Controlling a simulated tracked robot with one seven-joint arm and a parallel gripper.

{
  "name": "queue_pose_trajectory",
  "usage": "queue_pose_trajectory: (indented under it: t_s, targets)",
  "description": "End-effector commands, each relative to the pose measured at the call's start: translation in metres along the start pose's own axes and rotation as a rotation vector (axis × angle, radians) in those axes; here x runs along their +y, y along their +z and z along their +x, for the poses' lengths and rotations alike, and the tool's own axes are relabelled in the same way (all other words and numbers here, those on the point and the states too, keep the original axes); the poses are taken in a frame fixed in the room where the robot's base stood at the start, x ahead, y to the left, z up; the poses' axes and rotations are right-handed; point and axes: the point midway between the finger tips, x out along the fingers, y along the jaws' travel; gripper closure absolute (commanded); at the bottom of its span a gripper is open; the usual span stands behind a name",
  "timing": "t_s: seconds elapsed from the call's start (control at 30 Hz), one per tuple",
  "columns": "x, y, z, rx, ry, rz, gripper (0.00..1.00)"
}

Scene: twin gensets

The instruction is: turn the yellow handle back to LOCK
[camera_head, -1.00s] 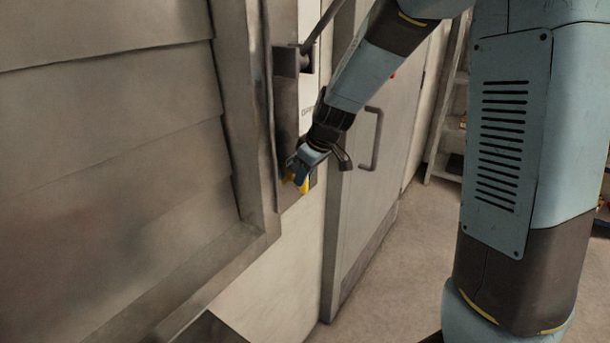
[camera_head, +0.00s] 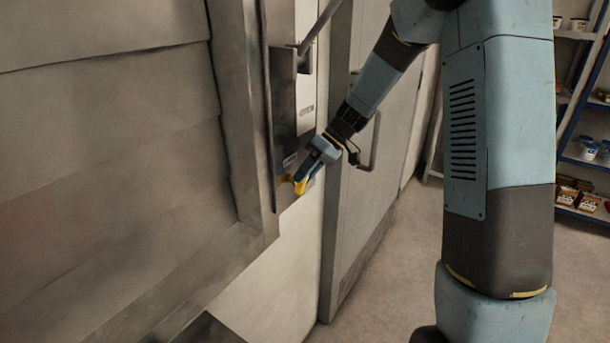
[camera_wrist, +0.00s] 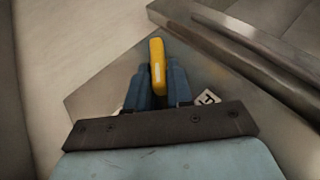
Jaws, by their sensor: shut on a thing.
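The yellow handle (camera_head: 298,184) is on a metal plate low on the wall unit, left of the grey door in the head view. In the wrist view the yellow handle (camera_wrist: 157,62) stands out between the two blue fingers. My gripper (camera_head: 306,174) is shut on it, and it also shows in the wrist view (camera_wrist: 160,85). A small white label with a dark letter (camera_wrist: 207,97) lies on the plate, partly hidden by my gripper. The handle's pivot is hidden, and I cannot read its position from the markings.
A metal frame (camera_head: 255,215) with slatted panels stands close on the left. A grey door (camera_head: 350,220) with a bar handle is just behind my wrist. Shelves with goods (camera_head: 585,150) stand at the far right. The floor (camera_head: 400,270) between is clear.

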Motion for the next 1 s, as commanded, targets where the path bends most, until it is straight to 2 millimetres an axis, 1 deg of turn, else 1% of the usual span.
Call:
queue_pose_trajectory:
  t_s: [0.1,0.6,0.8,1.0]
  targets:
    - [0.006,0.0,0.0,0.002,-0.104,0.047,1.0]
    - [0.017,0.003,0.004,0.002,-0.538,0.226,1.0]
    - [0.02,0.004,0.006,0.002,-0.682,0.286,1.0]
    - [0.022,0.004,0.009,0.002,-0.786,0.33,1.0]
